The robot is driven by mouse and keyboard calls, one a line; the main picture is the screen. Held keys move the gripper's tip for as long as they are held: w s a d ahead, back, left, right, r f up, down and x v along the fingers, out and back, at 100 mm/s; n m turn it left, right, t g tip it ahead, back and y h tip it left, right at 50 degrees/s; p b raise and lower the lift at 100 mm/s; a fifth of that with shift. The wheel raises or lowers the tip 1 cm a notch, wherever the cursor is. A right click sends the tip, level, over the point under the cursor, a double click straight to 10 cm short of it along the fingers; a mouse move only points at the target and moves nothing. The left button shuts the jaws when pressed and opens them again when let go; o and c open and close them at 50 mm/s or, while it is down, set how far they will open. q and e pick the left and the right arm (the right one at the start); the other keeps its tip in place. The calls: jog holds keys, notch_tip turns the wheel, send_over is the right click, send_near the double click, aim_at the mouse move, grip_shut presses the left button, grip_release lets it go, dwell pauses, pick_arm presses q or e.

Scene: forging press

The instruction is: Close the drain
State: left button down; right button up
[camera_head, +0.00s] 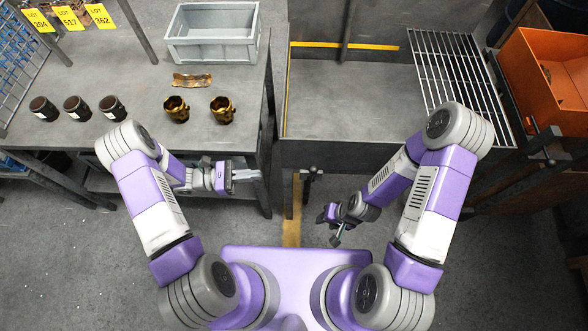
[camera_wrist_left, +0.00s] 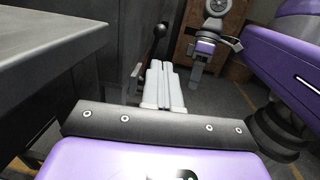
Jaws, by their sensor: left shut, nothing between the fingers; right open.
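A small drain handle (camera_head: 310,172) with dark knobs sits at the front edge of the grey metal basin (camera_head: 350,100), low on its left side. In the left wrist view, a dark lever with a round black knob (camera_wrist_left: 160,31) rises just beyond my fingers. My left gripper (camera_head: 258,174) is shut and empty, left of the handle and apart from it in the head view. Its closed pale fingers also show in the wrist view (camera_wrist_left: 163,85). My right gripper (camera_head: 337,238) is open and empty, below and right of the handle. The drain's outlet is not clearly visible.
A workbench (camera_head: 140,80) at the left holds a grey crate (camera_head: 213,35), dark cups (camera_head: 77,108) and brass-coloured parts (camera_head: 222,110). A wire rack (camera_head: 455,75) covers the basin's right side. An orange bin (camera_head: 550,80) stands far right.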

pick_arm(q)
jog(key=b, duration=0.2)
send_over(312, 176)
jog(key=s+a, duration=0.1)
jog(key=a, duration=0.4)
jog(key=shift+d+r, duration=0.25)
jog(key=shift+r, duration=0.2)
pick_arm(e)
jog(key=shift+f, duration=0.8)
pick_arm(q)
jog(key=shift+p, duration=0.3)
pick_arm(e)
jog(key=shift+r, duration=0.1)
